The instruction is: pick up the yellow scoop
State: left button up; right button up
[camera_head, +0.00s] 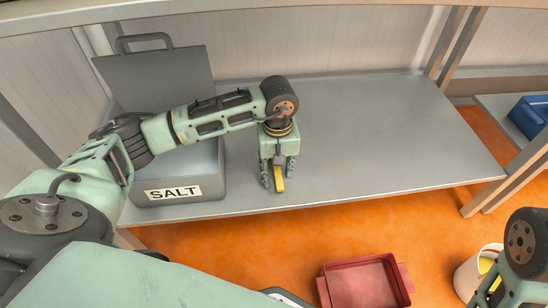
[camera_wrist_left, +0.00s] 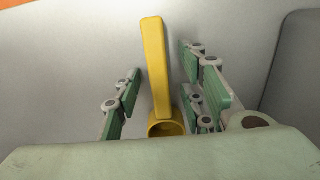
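The yellow scoop (camera_head: 279,179) lies on the grey shelf near its front edge, to the right of the salt box. In the left wrist view the scoop (camera_wrist_left: 155,62) shows its long handle and round cup, between the two fingers. My left gripper (camera_head: 278,185) points down over it, fingers apart, one on each side of the handle. A gap shows on both sides, so the fingers do not grip it. The lower cup is partly hidden by the gripper body. My right gripper is not clearly seen; only part of my right arm (camera_head: 522,245) shows at the lower right.
A grey box labelled SALT (camera_head: 173,193) stands open on the shelf (camera_head: 380,130), its lid raised. A red tray (camera_head: 362,283) and a white bucket (camera_head: 467,279) are below on the orange floor. A blue box (camera_head: 530,115) is at far right. The shelf's right side is clear.

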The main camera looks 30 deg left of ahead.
pick_arm(q)
jog(key=shift+c, duration=0.3)
grip_shut()
jog(key=shift+r, duration=0.1)
